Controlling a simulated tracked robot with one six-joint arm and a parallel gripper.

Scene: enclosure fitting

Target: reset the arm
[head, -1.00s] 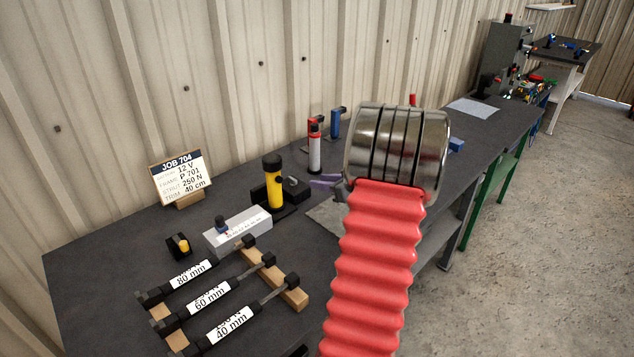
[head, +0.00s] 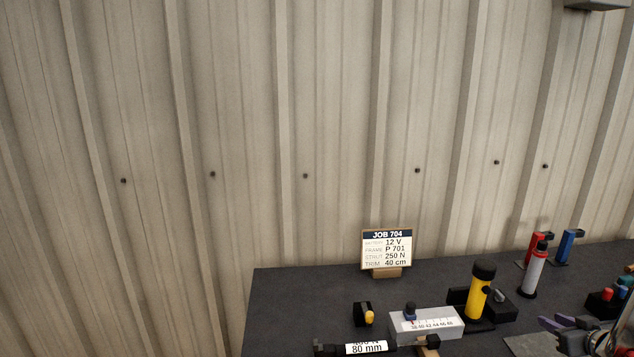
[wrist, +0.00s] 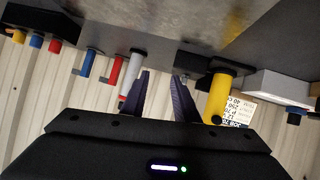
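My gripper (wrist: 162,76) shows in the wrist view with its two dark purple fingers apart and nothing between them. In the head view, part of my gripper (head: 553,324) shows at the lower right edge, above the bench top; the rest of my arm is mostly out of the picture. In the wrist view, which is upside down, a yellow cylinder (wrist: 218,95) is right of the fingers and a grey-white tube (wrist: 132,75) is left of them. The fingers look apart from both.
The dark bench (head: 300,300) carries a job card (head: 387,250), a grey scaled block (head: 427,325), a yellow cylinder (head: 479,290), a grey tube with red (head: 535,272), and red (head: 532,248) and blue (head: 566,247) tools. A ribbed wall (head: 250,120) stands behind.

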